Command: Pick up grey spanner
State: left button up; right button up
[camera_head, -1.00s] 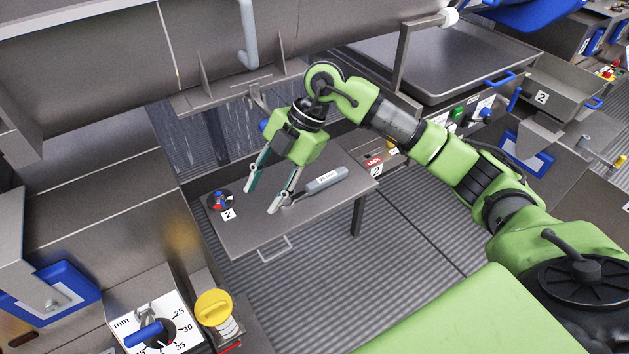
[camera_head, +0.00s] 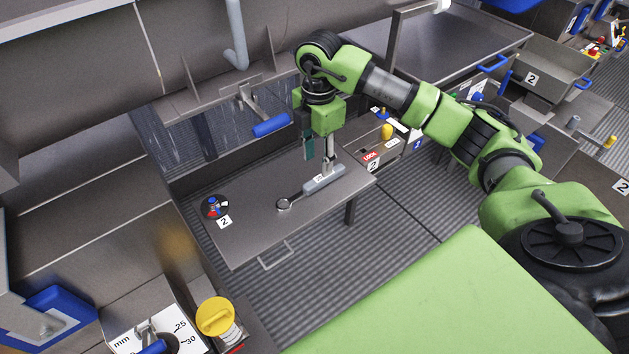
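The grey spanner (camera_head: 325,179) lies on the small metal table (camera_head: 245,235). Its thick grey handle points to the upper right and its dark round end to the lower left. My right gripper (camera_head: 318,164) points down at the handle, with a visible gap between its two fingers. One finger is on the far left side of the handle and the other overlaps the handle in the picture. I cannot tell whether either finger touches it. My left gripper is not in view.
A round black dial with red and blue parts (camera_head: 214,207) sits on the table's left. A blue-handled lever (camera_head: 271,125) hangs beyond the table. A yellow-capped container (camera_head: 215,316) stands at the lower left. The ridged floor is clear in front.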

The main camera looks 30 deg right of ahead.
aim_at(317, 180)
notch_tip(317, 180, down, 2)
jog(key=shift+w+f, duration=0.1)
jog(key=shift+f, duration=0.1)
jog(key=shift+w+f, duration=0.1)
jog(key=shift+f, duration=0.2)
jog(key=shift+f+p, duration=0.25)
jog(key=shift+p, duration=0.2)
notch_tip(317, 180, down, 4)
jog(key=shift+r+p, duration=0.2)
jog(key=shift+p, duration=0.55)
jog(key=shift+f, duration=0.5)
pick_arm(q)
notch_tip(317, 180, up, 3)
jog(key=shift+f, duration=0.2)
pick_arm(e)
grip_shut()
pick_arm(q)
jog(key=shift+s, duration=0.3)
